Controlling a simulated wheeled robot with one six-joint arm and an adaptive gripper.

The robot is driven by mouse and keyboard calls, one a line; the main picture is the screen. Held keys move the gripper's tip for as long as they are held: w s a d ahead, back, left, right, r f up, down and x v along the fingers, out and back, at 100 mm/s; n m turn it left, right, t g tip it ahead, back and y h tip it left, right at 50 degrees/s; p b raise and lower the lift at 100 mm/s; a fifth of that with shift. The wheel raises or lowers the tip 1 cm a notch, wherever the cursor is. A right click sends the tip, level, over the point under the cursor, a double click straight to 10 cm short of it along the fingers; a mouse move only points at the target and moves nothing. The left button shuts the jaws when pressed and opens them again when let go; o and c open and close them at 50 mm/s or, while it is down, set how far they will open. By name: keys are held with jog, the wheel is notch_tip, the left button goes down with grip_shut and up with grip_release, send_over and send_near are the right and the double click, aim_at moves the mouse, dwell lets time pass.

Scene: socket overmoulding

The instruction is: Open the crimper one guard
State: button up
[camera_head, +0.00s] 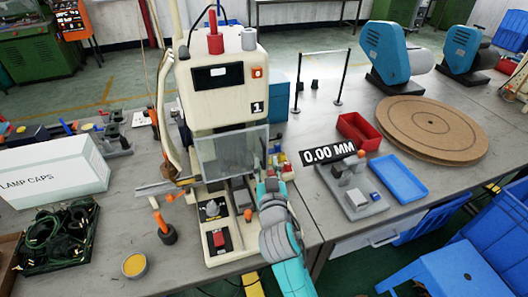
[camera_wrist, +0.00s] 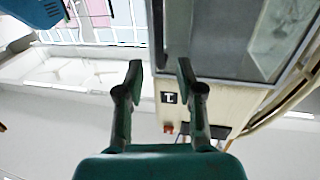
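Crimper one (camera_head: 218,90) is a beige press marked "1", standing upright at the middle of the bench. Its guard (camera_head: 231,152) is a clear framed panel hanging down across the front, below the head; it looks lowered. In the wrist view the guard (camera_wrist: 275,42) fills the upper right. My gripper (camera_wrist: 161,75) is open, with a clear gap between its two dark green fingers and nothing gripped. A grey edge of the guard frame shows just beyond the right fingertip; I cannot tell if they touch. In the head view my gripper (camera_head: 270,168) is beside the guard's right edge, partly hidden.
A red button box (camera_head: 219,240) sits on the press base. Left are a lamp caps box (camera_head: 50,168), a yellow pot (camera_head: 135,265) and a cable tray. Right are a "0.00 MM" gauge (camera_head: 333,153), a blue tray (camera_head: 398,178) and a red bin (camera_head: 357,130).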

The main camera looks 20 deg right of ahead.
aim_at(265, 154)
jog(key=w, duration=0.3)
jog(key=w+d, duration=0.1)
jog(key=w, duration=0.1)
jog(key=shift+w+d, duration=0.1)
jog(key=shift+w, duration=0.3)
grip_shut()
